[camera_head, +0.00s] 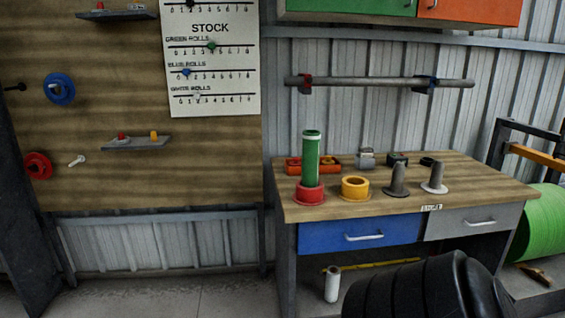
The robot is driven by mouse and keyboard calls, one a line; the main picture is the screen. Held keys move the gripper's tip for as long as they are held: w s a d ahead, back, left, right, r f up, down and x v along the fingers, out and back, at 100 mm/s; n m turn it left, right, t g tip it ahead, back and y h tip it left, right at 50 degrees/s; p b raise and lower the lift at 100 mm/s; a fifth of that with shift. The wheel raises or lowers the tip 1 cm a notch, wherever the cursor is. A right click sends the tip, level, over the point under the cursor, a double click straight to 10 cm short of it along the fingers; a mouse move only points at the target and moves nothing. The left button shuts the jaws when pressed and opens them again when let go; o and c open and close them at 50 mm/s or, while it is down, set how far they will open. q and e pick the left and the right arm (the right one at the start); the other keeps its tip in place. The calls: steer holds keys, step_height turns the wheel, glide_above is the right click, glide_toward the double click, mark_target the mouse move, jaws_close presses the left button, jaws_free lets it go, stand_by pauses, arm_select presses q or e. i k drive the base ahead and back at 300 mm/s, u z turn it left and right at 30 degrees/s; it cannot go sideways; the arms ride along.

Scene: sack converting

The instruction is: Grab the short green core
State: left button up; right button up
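A green core (311,160) stands upright in a red ring-shaped holder (310,194) at the left front of the wooden workbench (460,178). It has a pale band near its top, and its lower end is hidden in the holder. It is the only green core I see, so I cannot compare its length with another. Neither of my grippers shows in the head view, and nothing is seen touching the core.
A yellow ring holder (355,188), a dark grey cone (397,182) and a light grey cone (435,179) stand right of the core. An orange tray (294,166) lies behind it. A white roll (332,284) stands on the floor. A big green roll (540,224) is at right.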

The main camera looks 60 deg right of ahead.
mark_target(312, 139)
steer(key=u, duration=1.3)
steer(key=k, duration=2)
steer(key=z, duration=2.65)
